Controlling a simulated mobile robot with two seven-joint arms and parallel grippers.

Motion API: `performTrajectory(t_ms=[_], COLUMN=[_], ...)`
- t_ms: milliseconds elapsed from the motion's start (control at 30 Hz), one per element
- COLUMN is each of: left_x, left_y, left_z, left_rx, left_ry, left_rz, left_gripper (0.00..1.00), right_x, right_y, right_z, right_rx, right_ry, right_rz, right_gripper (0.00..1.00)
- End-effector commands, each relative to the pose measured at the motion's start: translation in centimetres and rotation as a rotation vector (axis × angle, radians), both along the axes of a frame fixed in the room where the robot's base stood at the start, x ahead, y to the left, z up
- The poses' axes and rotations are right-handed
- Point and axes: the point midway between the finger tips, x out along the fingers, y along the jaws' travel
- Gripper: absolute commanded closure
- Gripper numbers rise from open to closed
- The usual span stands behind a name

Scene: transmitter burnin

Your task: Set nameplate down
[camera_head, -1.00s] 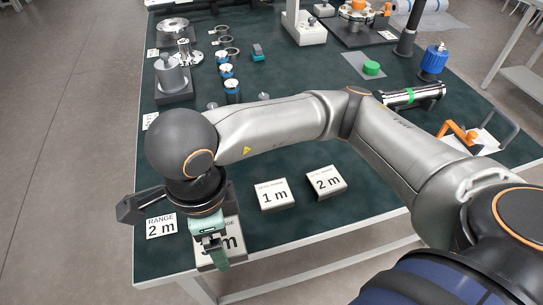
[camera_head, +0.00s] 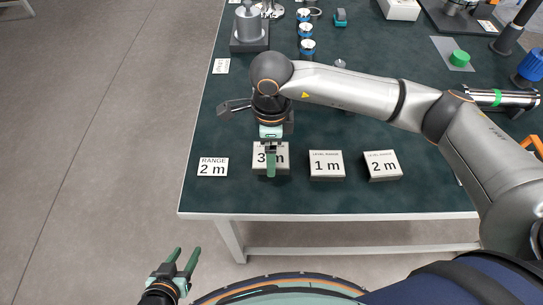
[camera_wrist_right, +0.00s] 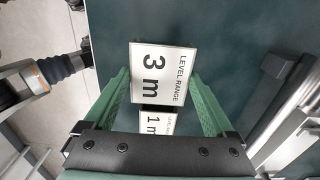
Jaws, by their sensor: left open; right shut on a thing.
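The "3 m" level range nameplate (camera_head: 260,167) is a pale block with black print, left of the "1 m" block near the table's front edge. My right gripper (camera_head: 270,165) points down over it and is shut on it. In the right wrist view the nameplate (camera_wrist_right: 158,75) lies between the green fingers (camera_wrist_right: 163,100), its face readable. I cannot tell whether its underside touches the table. My left gripper (camera_head: 185,262) is open and empty, in front of the table at the lower left.
The "1 m" block (camera_head: 326,171) and "2 m" block (camera_head: 383,172) stand to the right on the dark green table (camera_head: 335,201). A "RANGE 2 m" card (camera_head: 213,172) lies to the left. Cylinders and a grey fixture (camera_head: 250,32) stand farther back.

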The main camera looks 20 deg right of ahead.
Motion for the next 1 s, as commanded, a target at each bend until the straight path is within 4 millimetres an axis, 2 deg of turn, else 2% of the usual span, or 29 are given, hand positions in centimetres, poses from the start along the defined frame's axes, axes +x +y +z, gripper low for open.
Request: performTrajectory(t_ms=[100,300,667,700,767,1000], left_x=[0.0,0.0,0.0,-0.1,-0.2,-0.1], left_y=[0.0,-0.1,-0.2,-0.2,-0.2,-0.3], left_z=[-0.1,0.2,-0.4,-0.2,-0.2,-0.1], left_rx=[0.000,-0.001,-0.002,-0.003,-0.003,-0.004], left_ry=[0.001,0.000,-0.002,0.002,0.005,0.005], left_rz=[-0.001,-0.001,-0.002,-0.004,-0.005,-0.005], left_gripper=[0.50,0.50,0.50,0.50,0.50,0.50], right_x=[0.7,0.6,0.6,0.6,0.6,0.6], right_y=[-0.3,-0.2,-0.2,-0.2,-0.2,-0.2], right_z=[-1.1,-3.7,-4.3,-4.1,-4.1,-4.0], right_rx=[-0.001,-0.001,0.000,0.000,0.000,0.000], right_ry=[0.001,0.001,-0.001,0.000,0.000,0.000], right_rz=[-0.003,0.000,0.000,0.000,0.000,-0.001], right_gripper=[0.75,0.75,0.75,0.07,0.00,0.00])
